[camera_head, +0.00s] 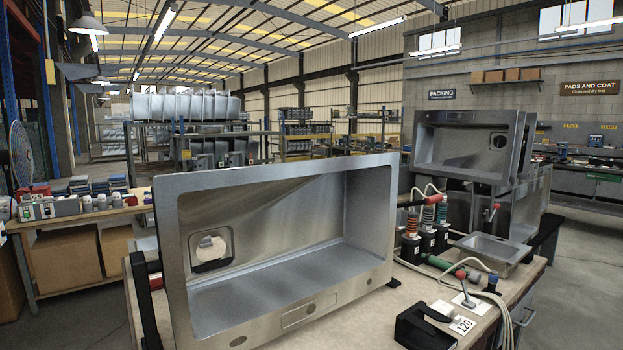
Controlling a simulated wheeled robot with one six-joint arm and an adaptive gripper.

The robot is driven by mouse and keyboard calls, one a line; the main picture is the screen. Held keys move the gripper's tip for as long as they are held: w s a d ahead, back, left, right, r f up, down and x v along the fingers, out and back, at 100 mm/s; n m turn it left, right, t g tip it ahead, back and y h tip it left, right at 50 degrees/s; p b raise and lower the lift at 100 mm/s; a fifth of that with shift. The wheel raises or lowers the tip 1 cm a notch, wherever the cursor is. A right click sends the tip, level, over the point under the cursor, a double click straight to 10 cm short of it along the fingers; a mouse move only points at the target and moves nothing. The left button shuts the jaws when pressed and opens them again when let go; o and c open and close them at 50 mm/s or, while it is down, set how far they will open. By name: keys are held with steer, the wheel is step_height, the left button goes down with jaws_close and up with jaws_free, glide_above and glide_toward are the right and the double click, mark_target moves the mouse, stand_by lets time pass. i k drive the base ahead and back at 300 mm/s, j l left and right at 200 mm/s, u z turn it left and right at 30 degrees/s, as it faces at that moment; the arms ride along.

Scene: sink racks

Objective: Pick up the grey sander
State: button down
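No thing in view can be told for certain as the grey sander. A dark, box-like object (425,327) with a pale part at its top edge lies at the front of the workbench (393,300). A white card marked 120 (462,325) is beside it, on its right. I cannot tell whether this dark object is a sander. My gripper is not in view.
A large steel sink (290,303) stands on its side across the bench, its basin facing me. Red-handled clamps (462,275), hoses (495,300), several black-based tools (411,248) and a small metal tray (490,250) crowd the right side. Boxes (70,262) are under the left table.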

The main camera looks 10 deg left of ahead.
mark_target(426, 231)
steer(key=i+l, duration=0.2)
steer(key=l, duration=0.15)
steer(key=i+l+u, duration=0.15)
steer(key=i+l, duration=0.3)
steer(key=l, duration=0.25)
steer(key=i+l+u, duration=0.1)
steer(key=l, duration=0.3)
steer(key=i+l, duration=0.3)
steer(key=i+l+u, duration=0.15)
steer(key=l, duration=0.3)
steer(key=i+l, duration=0.2)
steer(key=l, duration=0.2)
steer(key=i+l+u, duration=0.1)
steer(key=l, duration=0.3)
steer(key=i, duration=0.05)
